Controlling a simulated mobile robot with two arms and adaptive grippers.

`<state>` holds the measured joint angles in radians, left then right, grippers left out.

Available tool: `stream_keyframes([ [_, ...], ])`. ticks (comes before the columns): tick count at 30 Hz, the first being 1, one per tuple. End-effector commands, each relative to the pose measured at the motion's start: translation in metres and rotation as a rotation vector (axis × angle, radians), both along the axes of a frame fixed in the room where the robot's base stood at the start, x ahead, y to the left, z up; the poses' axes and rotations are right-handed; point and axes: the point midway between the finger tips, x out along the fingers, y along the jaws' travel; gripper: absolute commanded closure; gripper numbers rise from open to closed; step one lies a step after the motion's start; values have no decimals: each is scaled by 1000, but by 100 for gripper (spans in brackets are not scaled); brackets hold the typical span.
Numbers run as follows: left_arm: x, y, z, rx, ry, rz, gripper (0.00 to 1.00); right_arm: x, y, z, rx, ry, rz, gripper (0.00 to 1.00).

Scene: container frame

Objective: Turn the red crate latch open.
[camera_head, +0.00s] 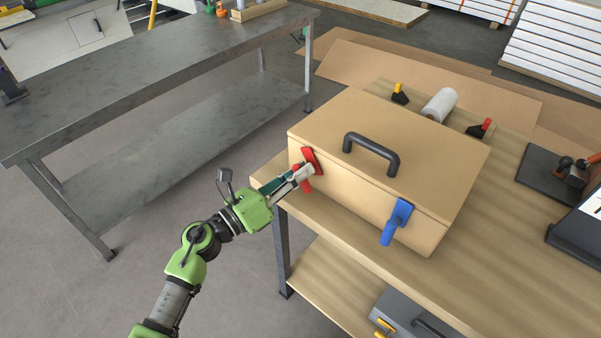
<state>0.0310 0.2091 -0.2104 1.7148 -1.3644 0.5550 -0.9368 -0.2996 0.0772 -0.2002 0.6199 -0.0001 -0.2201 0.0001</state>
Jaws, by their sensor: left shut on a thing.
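A tan wooden crate (350,190) with a closed lid and a dark grey handle (371,153) on top stands on a wooden workbench. The red latch (310,160) is at the left end of the crate's front face. My left gripper (305,176) reaches it from the front left and is shut on it; the fingers hide part of the latch. The red lever below shows beside the fingers, but its exact angle is hard to tell. A blue latch (396,222) sits at the right of the same face, its lever hanging downward. My right gripper is not in view.
The wooden workbench (470,262) carries a white roll (440,104), small yellow-and-black and red-and-black clamps behind the crate, and a dark plate at right. A grey metal table (150,75) stands at left. A grey toolbox (415,318) sits on the lower shelf.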

Motion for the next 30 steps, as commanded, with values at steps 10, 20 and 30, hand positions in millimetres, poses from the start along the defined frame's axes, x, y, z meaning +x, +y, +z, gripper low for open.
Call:
stream_keyframes([
  [10,2,4,-5,-266,197,1,100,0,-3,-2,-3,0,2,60],
  [20,4,6,-9,-517,378,1,100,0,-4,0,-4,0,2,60],
  [30,4,6,-13,-717,523,2,100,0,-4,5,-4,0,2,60],
])
